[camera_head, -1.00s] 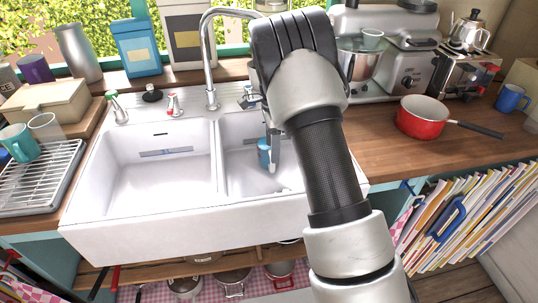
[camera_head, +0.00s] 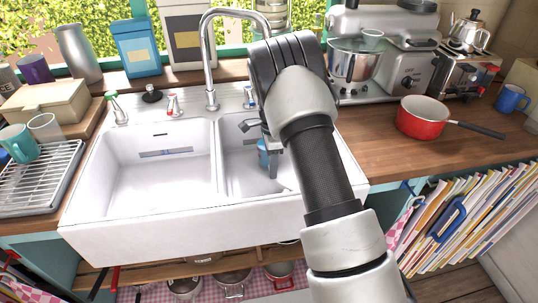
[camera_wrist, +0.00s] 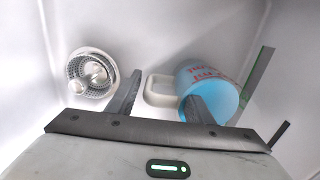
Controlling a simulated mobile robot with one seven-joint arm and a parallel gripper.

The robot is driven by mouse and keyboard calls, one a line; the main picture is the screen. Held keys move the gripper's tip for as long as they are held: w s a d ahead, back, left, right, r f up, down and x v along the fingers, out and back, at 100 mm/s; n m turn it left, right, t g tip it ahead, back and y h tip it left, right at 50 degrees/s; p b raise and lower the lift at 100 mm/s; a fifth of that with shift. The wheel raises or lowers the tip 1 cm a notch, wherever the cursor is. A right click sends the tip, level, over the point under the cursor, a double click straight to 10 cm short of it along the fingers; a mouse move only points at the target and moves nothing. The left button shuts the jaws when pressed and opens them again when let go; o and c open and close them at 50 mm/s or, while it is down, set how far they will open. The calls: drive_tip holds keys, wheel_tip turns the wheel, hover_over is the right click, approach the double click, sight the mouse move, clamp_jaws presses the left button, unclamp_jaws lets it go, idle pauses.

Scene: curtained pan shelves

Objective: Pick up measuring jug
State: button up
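The measuring jug (camera_wrist: 212,82) is light blue with red markings and a pale handle (camera_wrist: 160,90). In the wrist view it lies tilted in the white basin. In the head view only part of the blue jug (camera_head: 263,152) shows in the right-hand basin, partly hidden by my gripper. My gripper (camera_wrist: 162,88) is open. Its left finger is left of the handle and its right finger overlaps the jug's body, so the handle shows between them. I cannot tell whether either finger touches the jug.
A round drain strainer (camera_wrist: 92,74) lies left of my fingers. The basin's walls and the sink's front rim (camera_head: 190,228) surround the space. The tap (camera_head: 209,60) stands behind the basins, left of my arm. The left basin (camera_head: 150,180) is empty.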

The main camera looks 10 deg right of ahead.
clamp_jaws()
drive_tip(key=shift+r, duration=0.2)
